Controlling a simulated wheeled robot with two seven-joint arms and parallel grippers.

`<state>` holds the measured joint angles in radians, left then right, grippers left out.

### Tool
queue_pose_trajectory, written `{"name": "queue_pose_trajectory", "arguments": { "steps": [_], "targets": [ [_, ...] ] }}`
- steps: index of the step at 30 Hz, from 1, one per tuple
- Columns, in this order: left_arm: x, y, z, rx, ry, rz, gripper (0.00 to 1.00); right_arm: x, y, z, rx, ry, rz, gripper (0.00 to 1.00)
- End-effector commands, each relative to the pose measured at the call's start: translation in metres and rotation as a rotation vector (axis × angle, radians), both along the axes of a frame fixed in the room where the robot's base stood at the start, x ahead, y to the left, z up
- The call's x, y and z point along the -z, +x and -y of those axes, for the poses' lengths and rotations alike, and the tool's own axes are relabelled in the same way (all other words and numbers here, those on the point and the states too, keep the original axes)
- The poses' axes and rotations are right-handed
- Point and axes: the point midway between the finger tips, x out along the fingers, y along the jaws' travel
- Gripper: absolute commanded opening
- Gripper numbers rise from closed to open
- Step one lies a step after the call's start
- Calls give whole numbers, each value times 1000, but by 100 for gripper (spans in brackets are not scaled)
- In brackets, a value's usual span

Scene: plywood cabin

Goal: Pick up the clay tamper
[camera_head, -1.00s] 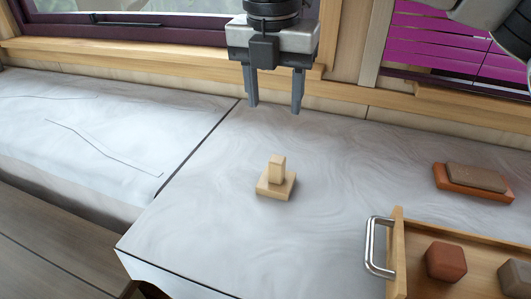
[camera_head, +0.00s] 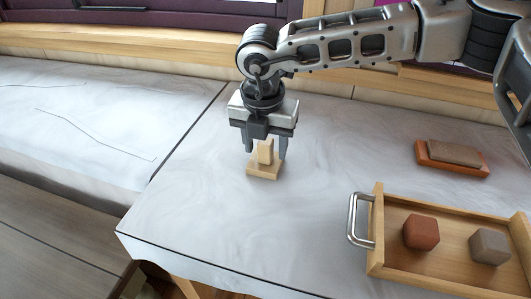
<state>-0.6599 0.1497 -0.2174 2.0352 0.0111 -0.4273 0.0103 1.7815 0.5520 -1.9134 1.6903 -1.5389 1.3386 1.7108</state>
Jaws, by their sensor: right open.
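The clay tamper (camera_head: 264,171) is a pale wooden block with an upright handle on a flat square base. It stands on the grey marbled worktop, near the worktop's left part. My right gripper (camera_head: 265,150) points down with its fingers apart, one on each side of the tamper's handle. Whether the fingers touch the handle cannot be told. The base stays visible below the fingers. My left gripper is not in view.
A wooden tray (camera_head: 376,220) with a metal handle (camera_head: 354,220) holds a red block (camera_head: 421,232) and a grey-brown block (camera_head: 489,246) at the lower right. A brown slab lies on an orange board (camera_head: 480,171) behind it. The worktop (camera_head: 200,220) around the tamper is clear.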

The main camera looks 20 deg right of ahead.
Motion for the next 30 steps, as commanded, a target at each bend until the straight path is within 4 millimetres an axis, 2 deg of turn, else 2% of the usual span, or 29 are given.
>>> {"name": "queue_pose_trajectory", "arguments": {
  "steps": [3,9,10,15,25,30],
  "targets": [
    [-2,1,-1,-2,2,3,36,9,1,1,0,1,-1,51],
    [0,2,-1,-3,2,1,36,10,1,1,0,0,0,51],
    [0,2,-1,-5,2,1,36,10,1,1,0,0,0,48],
    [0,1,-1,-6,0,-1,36,10,1,1,1,0,0,1],
    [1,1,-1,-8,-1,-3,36,8,1,1,1,0,1,0],
    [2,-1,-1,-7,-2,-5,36,-3,2,1,2,1,3,0]
  ]
}}
